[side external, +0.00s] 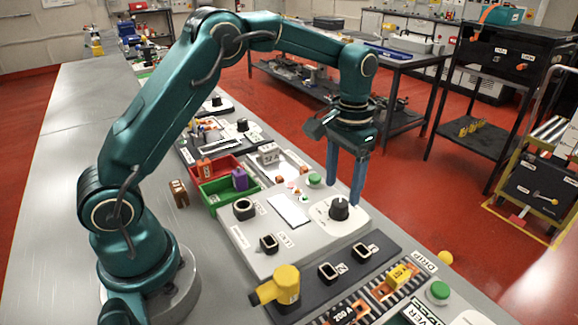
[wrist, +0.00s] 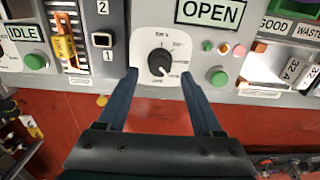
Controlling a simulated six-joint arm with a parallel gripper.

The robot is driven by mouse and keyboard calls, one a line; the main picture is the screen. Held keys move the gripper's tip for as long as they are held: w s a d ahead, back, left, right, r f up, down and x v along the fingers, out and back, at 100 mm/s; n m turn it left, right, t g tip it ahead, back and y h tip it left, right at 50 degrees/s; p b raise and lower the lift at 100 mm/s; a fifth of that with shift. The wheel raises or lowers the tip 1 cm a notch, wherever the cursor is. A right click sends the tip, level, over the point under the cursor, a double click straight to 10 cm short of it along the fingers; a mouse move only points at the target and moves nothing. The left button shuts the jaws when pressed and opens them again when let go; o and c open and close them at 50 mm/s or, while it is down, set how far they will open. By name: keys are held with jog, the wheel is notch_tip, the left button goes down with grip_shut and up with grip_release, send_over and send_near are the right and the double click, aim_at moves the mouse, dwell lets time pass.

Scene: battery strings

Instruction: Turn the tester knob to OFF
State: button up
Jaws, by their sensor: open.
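The tester knob (side external: 340,208) is a black round knob on a white dial plate (side external: 322,214), at the right edge of a pale grey panel. In the wrist view the knob (wrist: 159,62) is near the top centre, with a white mark toward its lower right. The small dial lettering is too blurred to read surely, so I cannot tell which position is set. My gripper (side external: 344,192) is open and empty, pointing down close to the knob. In the wrist view my gripper (wrist: 159,80) has its fingertips on either side of the dial, apart from the knob.
A green button (side external: 314,180) and a small panel with an OPEN sign (wrist: 212,12) are beside the dial. A yellow-capped object (side external: 286,284) stands on the near side. Red (side external: 214,168) and green (side external: 222,205) bins sit behind. Battery slots (side external: 372,295) lie at the front.

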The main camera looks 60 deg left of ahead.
aim_at(340, 202)
jog(key=shift+f, duration=0.3)
jog(key=shift+f, duration=0.1)
jog(key=shift+f, duration=1.6)
jog(key=shift+c, duration=0.3)
grip_shut()
jog(key=m, duration=0.5)
jog(key=shift+m, duration=0.4)
